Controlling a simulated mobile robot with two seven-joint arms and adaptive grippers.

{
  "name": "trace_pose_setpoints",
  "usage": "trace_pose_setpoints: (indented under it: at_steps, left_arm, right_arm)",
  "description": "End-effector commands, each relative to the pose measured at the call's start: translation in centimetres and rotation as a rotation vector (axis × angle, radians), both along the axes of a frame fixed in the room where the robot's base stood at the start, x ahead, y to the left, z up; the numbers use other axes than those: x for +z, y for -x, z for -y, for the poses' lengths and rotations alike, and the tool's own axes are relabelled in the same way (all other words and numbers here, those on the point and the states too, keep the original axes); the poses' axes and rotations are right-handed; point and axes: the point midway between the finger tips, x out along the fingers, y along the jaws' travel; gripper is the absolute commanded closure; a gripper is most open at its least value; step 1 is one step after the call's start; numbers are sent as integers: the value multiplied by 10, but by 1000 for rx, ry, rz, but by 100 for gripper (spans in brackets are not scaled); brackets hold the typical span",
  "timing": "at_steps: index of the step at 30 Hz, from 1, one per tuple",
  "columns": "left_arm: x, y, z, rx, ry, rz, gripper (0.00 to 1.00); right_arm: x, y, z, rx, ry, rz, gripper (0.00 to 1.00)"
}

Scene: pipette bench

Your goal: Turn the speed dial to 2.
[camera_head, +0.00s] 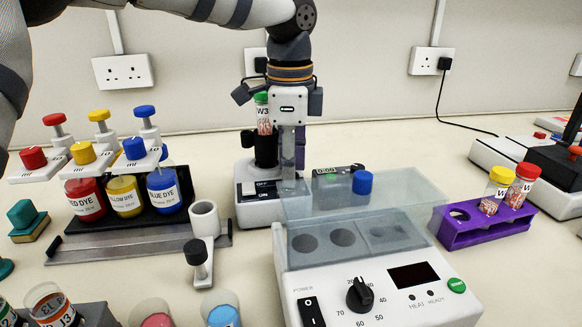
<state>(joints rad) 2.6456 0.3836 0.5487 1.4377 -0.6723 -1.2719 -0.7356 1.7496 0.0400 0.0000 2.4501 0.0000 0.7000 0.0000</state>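The white mixer (279,236) stands behind the heater block, with an on/off switch (248,188) on its top. A green-capped tube marked W3 (263,112) stands upright in the mixer's dark cup (265,150). My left gripper (291,185) points straight down over the right part of the mixer, just right of the tube. Its lower end covers the spot beside the ON/OFF label, and I cannot see the speed dial or its numbers there. The gripper's fingers are seen edge-on, so their opening is unclear. My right gripper is not in view.
The heater block (375,275) with a temperature dial (360,295) and raised clear lid stands in front. Dye bottles and pipettes on a rack (140,240) stand left. A purple tube rack (485,232) stands right. A white device (510,160) is further right.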

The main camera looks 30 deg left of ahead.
Motion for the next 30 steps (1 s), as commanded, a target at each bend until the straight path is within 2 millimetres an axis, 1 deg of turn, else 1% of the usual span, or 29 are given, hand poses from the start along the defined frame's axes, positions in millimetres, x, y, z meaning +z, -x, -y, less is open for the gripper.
trace_pose_setpoints:
  at_steps: [1,4,11,14,15,16,25,30]
  left_arm:
    - [-5,0,0,-1,0,-1,67]
    - [-12,-1,0,-1,0,1,67]
    - [-13,-1,0,-1,0,1,67]
    - [-13,-1,0,-1,0,1,87]
    - [-13,-1,0,-1,0,1,96]
    - [-13,-1,0,-1,0,1,100]
    - [-12,0,0,23,-1,2,100]
    - [-10,0,0,101,-1,3,100]
  right_arm:
    - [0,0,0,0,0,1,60]
    - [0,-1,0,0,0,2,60]
    - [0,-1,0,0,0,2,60]
    - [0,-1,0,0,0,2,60]
    - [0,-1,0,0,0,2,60]
    - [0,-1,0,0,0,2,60]
    - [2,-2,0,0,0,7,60]
    - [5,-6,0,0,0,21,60]
